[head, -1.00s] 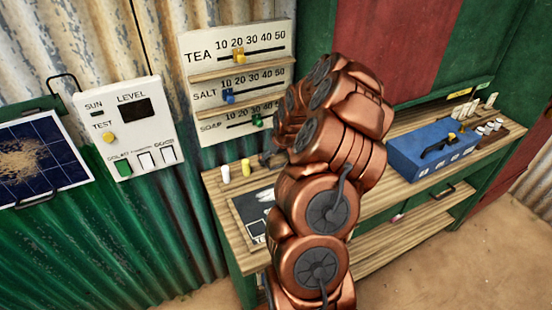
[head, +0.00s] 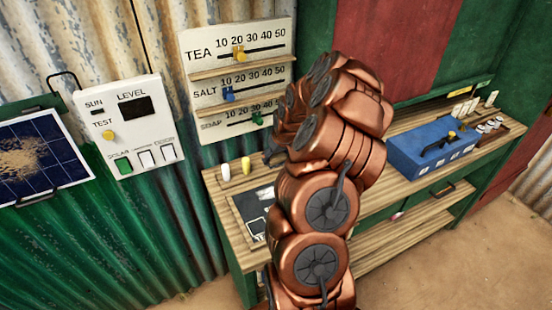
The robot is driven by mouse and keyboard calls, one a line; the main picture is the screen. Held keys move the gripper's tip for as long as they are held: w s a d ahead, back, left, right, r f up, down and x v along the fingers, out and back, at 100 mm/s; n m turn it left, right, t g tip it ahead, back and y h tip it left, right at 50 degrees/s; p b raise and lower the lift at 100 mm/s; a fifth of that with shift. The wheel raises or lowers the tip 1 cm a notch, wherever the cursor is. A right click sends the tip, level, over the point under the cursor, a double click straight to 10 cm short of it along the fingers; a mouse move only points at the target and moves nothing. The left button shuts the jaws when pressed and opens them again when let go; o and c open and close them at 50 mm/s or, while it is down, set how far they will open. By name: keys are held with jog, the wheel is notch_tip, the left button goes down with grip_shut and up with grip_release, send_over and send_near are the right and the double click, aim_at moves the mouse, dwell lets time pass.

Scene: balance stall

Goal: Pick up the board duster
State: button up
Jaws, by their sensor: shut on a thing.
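My copper arm rises in front of the counter and bends over at the top. Only a small dark part of my gripper (head: 274,156) shows, left of the arm above the counter's back edge. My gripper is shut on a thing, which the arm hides. I cannot make out the board duster anywhere else in the head view. The black slate (head: 250,207) lies on the counter at the left, partly behind my arm, with white marks on it.
A white chalk (head: 225,172) and a yellow chalk (head: 246,167) stand on the wooden counter (head: 385,196) behind the slate. A blue box (head: 432,150) stands at the right. The slider board (head: 240,75) and the level panel (head: 122,125) hang on the wall.

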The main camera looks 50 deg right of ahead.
jog(key=shift+r+b, duration=1.1)
jog(key=shift+r, duration=0.6)
jog(key=s+a+b, duration=0.1)
jog(key=s+a, duration=0.2)
jog(key=s+a+b, duration=0.2)
jog(key=s+a, duration=0.1)
jog(key=a, duration=0.1)
jog(key=s+a+r+b, duration=0.1)
jog(key=s+a, duration=0.2)
jog(key=shift+a+r+b, duration=0.1)
jog(key=shift+a+b, duration=0.15)
jog(key=shift+b, duration=0.1)
jog(key=shift+s+a+r, duration=0.2)
jog(key=shift+s+a, duration=0.5)
jog(key=shift+a, duration=0.05)
